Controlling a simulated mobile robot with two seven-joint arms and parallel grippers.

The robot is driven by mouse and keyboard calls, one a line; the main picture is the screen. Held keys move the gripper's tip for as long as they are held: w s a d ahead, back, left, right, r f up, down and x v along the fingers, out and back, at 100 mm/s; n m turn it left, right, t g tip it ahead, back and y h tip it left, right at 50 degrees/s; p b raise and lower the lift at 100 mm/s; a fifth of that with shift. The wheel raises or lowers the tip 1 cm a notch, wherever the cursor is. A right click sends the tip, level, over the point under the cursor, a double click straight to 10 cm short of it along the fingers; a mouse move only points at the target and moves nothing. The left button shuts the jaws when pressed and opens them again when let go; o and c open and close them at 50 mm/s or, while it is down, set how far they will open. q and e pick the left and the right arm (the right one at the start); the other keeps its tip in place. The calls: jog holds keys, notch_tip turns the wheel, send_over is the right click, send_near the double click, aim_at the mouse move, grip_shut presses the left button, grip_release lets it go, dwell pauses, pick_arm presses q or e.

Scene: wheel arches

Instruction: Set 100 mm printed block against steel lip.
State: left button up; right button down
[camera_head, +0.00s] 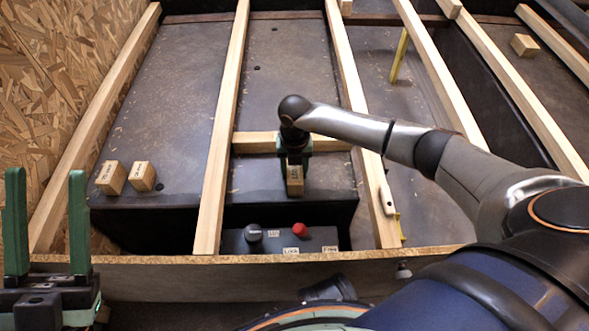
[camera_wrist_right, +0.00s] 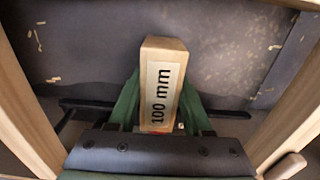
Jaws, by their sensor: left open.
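The 100 mm block (camera_wrist_right: 165,85) is pale wood-coloured with a black-on-white label, and it fills the middle of the right wrist view. In the head view it shows as a small block (camera_head: 295,182) below my right gripper (camera_head: 294,163). The green fingers of my right gripper (camera_wrist_right: 160,100) lie along both sides of the block and appear closed on it. Whether the block touches the dark surface beneath is unclear. The front edge of the dark steel panel (camera_head: 250,196) runs just in front of the block. My left gripper (camera_head: 46,225) is open and empty at the lower left.
Two labelled blocks (camera_head: 112,177) (camera_head: 142,176) stand on the left panel. Long wooden slats (camera_head: 222,130) (camera_head: 362,120) flank the bay, with a crosspiece (camera_head: 255,142) behind the block. A dark box (camera_head: 275,240) with a red knob (camera_head: 300,229) sits lower in front.

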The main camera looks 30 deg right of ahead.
jog(key=shift+c, duration=1.2)
grip_release()
pick_arm(q)
notch_tip(320, 180, up, 6)
jog(key=p, duration=0.5)
jog(key=shift+s+a+r+n+p, duration=0.2)
jog(key=shift+a+n+p, duration=0.1)
jog(key=shift+a+p, duration=0.1)
pick_arm(e)
notch_tip(320, 180, up, 12)
jog(key=shift+r, duration=0.25)
